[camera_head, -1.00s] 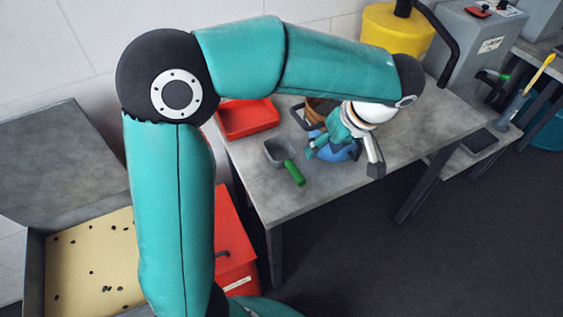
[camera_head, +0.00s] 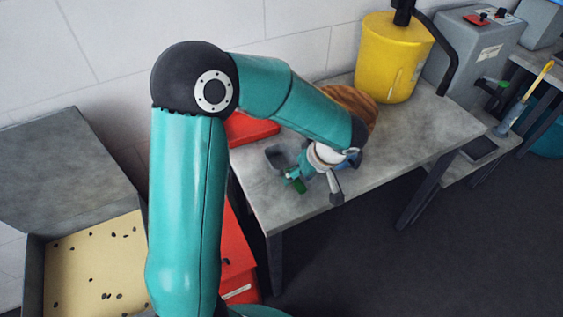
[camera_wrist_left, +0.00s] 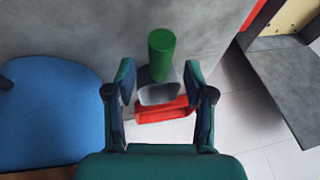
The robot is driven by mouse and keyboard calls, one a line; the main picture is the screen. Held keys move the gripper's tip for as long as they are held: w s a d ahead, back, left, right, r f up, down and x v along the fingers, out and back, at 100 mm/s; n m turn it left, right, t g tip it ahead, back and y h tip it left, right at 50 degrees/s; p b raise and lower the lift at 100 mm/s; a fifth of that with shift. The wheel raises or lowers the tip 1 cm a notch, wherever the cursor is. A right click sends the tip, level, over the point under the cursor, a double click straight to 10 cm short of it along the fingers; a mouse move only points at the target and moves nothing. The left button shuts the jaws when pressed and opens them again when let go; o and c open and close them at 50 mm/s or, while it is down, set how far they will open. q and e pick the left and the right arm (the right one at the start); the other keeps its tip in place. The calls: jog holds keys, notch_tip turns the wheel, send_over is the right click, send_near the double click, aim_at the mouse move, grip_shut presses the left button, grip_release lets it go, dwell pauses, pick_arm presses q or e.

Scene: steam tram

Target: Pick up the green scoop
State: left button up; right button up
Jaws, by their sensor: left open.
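The scoop, with a grey pan (camera_head: 279,157) and a green handle (camera_head: 299,186), lies on the grey table near its left front corner. My left gripper (camera_head: 295,176) is open over the scoop and partly hides it. In the left wrist view, the green handle (camera_wrist_left: 161,52) shows just beyond and between the fingertips of my left gripper (camera_wrist_left: 159,72), with the grey pan (camera_wrist_left: 160,93) behind it. I cannot tell whether the fingers touch it. My right gripper is not in view.
A red tray (camera_head: 248,129) lies behind the scoop. A blue object (camera_wrist_left: 50,110) is beside my left gripper, with a brown ribbed container (camera_head: 356,103) and yellow bucket (camera_head: 391,60) farther back. The table's right front (camera_head: 410,150) is clear.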

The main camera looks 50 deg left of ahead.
aim_at(298, 178)
pick_arm(q)
jog(key=shift+x, duration=1.55)
jog(key=shift+w, duration=0.1)
jog(key=shift+c, duration=0.3)
grip_shut()
